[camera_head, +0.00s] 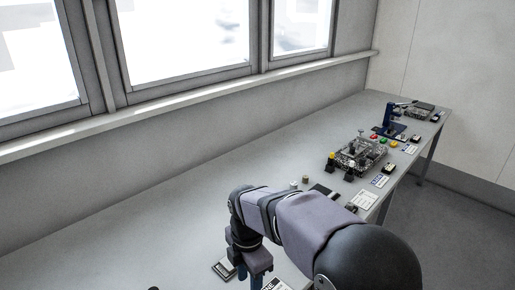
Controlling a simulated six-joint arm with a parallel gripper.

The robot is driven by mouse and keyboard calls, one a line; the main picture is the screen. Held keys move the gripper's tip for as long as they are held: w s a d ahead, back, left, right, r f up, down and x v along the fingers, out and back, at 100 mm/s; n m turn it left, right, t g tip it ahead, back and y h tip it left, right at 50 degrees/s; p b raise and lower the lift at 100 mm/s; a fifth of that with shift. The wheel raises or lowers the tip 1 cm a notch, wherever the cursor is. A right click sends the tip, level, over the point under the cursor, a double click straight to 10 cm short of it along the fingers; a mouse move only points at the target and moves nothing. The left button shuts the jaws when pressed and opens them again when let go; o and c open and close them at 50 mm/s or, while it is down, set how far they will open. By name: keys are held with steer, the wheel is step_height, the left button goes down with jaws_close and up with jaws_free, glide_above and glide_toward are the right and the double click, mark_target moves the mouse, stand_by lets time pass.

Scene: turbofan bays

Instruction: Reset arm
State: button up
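My arm reaches in from the lower right and bends down at its far end over the grey bench (150,222). My gripper (250,282) is at the bottom edge of the view, pointing down, with blue finger parts partly cut off by the frame. I cannot see its fingertips, whether it is open or shut, or whether it holds anything. A small flat dark device with a pale edge (222,269) lies on the bench just left of the gripper.
A metal fixture (360,155) with yellow and black knobs stands farther along the bench, with coloured buttons behind it. A blue press-like device (391,122) stands near the far end. White labels (380,181) line the right edge. The bench's left part is mostly clear beneath the windows.

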steer(key=s+d+f+m, duration=0.2)
steer(key=s+d+m, duration=0.5)
steer(key=m, duration=0.5)
steer(key=s+d+f+m, duration=0.3)
steer(key=s+d+m, duration=0.4)
steer(key=d+m, duration=0.3)
steer(key=m, duration=0.2)
steer(key=shift+m, duration=0.4)
